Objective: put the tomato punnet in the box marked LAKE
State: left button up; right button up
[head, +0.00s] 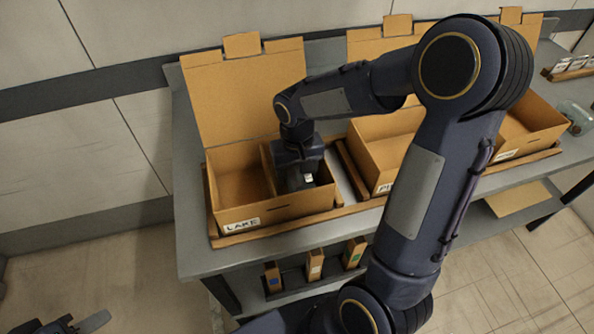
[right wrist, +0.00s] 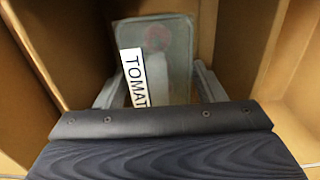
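The LAKE box (head: 286,208) is an open cardboard box at the left of the bench, with its name label on the front and its lid raised behind. A divider splits it into a left and a right part. My right gripper (head: 302,182) reaches down into the right part. In the right wrist view the tomato punnet (right wrist: 178,50), a clear-grey tray with a partly hidden "TOMAT" label, sits between the two fingers, which meet its sides. Whether it touches the box floor is hidden. My left gripper (head: 72,325) is at the lower left corner, away from the bench, partly cut off.
More open cardboard boxes (head: 385,150) stand to the right on the grey bench (head: 195,225), partly behind my right arm. Several small cartons (head: 315,264) stand on a lower shelf. A glass jar (head: 577,117) lies at the far right. The LAKE box's left part is empty.

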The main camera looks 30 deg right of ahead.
jog(key=shift+r+p, duration=0.3)
jog(key=shift+r, duration=0.05)
notch_tip(320, 180, up, 10)
jog(key=shift+r, duration=0.25)
jog(key=shift+s+r, duration=0.15)
jog(key=shift+r, duration=0.45)
jog(key=s+a+t+y, duration=0.2)
jog(key=s, duration=0.6)
jog(key=s+a+f+n+t+y, duration=0.1)
jog(key=s+a+t, duration=0.1)
jog(key=s, duration=0.6)
jog(key=shift+s+f+t+y, duration=0.15)
jog(key=shift+s+t+y, duration=0.25)
jog(key=shift+t, duration=0.4)
jog(key=shift+a, duration=0.1)
